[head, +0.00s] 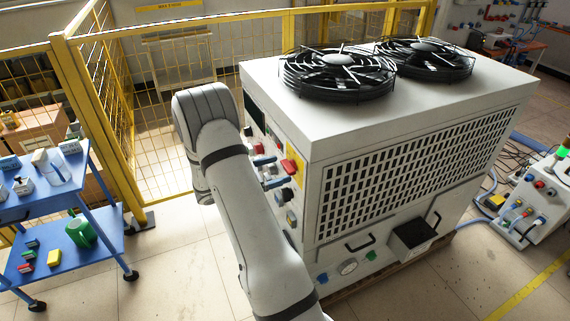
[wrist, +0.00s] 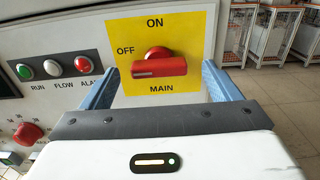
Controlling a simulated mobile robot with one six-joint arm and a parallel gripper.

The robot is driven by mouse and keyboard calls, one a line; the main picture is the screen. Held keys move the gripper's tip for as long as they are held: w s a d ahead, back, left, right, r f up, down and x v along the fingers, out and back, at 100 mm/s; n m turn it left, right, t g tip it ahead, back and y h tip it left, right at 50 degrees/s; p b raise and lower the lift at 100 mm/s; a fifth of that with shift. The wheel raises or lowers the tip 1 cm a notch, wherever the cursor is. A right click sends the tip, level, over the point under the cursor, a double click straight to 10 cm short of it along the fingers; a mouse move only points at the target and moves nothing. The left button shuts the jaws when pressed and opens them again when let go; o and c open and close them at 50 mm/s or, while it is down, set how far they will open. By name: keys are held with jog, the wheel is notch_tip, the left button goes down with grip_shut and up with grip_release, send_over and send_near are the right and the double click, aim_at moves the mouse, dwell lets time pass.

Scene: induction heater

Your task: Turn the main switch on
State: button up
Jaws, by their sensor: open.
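The main switch (wrist: 160,64) is a red rotary handle on a yellow plate (wrist: 188,25) marked ON at the top, OFF at the left and MAIN below. Its handle lies level, with a pale mark at the OFF side. The switch and plate also show in the head view (head: 289,167), on the panel near the cabinet's corner. My gripper (wrist: 158,75) is open, with one blue finger on each side of the handle and a gap at both sides. In the head view its blue fingers (head: 268,171) point at the panel. Whether the fingertips touch the plate I cannot tell.
RUN, FLOW and ALARM lamps (wrist: 53,67) sit left of the plate, with a red knob (wrist: 27,134) lower down. The cabinet (head: 400,165) carries two fans on top. A yellow fence (head: 105,120) and a blue cart (head: 75,255) stand to the left.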

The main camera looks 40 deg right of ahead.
aim_at(289, 167)
jog(key=shift+x, duration=1.4)
jog(key=shift+c, duration=0.5)
